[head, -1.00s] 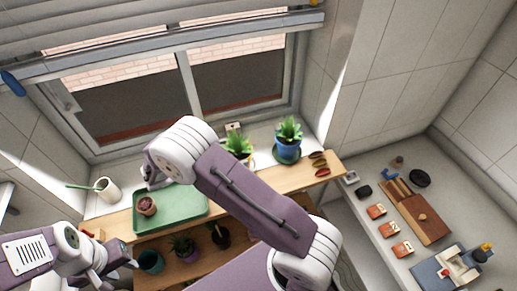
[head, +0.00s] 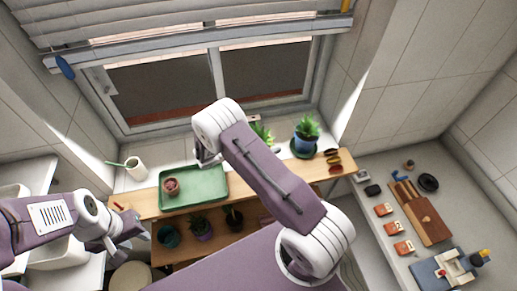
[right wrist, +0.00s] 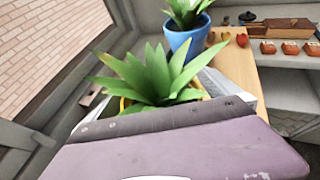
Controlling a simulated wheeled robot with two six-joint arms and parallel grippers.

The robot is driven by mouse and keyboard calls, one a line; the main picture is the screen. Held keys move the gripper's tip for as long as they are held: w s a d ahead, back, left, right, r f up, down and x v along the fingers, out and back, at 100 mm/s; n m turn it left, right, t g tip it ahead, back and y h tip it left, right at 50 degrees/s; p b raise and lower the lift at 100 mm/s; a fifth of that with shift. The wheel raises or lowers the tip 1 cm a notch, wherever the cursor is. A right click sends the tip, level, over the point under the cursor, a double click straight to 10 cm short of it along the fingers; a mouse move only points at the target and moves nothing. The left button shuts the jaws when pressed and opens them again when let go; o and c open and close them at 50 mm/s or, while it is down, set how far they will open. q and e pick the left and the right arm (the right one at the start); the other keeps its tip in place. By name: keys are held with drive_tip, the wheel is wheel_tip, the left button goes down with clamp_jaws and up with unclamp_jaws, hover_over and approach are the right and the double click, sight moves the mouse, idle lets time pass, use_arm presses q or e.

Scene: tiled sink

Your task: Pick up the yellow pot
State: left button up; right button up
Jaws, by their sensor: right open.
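The yellow pot (right wrist: 126,103) holds a spiky green plant (right wrist: 152,75); in the right wrist view only bits of its yellow rim show under the leaves. In the head view, the plant's leaves (head: 261,131) show behind my right arm, and the pot is mostly hidden. My right gripper (right wrist: 155,103) is open, with a grey finger on each side of the pot; I cannot tell whether they touch it. My own purple wrist link covers the pot's lower part. My left gripper (head: 128,232) is far to the left, below the shelf edge; its jaws are unclear.
A blue pot (head: 305,146) with a plant stands right of the yellow pot, near the window. More pots stand on a lower shelf. A cutting board (head: 425,215) lies right.

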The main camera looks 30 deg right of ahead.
drive_tip(key=shift+d+f, duration=0.1)
drive_tip(key=shift+d, duration=0.05)
drive_tip(key=c, duration=0.4)
drive_tip(key=shift+d, duration=0.1)
drive_tip(key=c, duration=1.1)
drive_tip(key=shift+c, duration=1.2)
use_arm(q)
drive_tip(key=shift+d, duration=0.15)
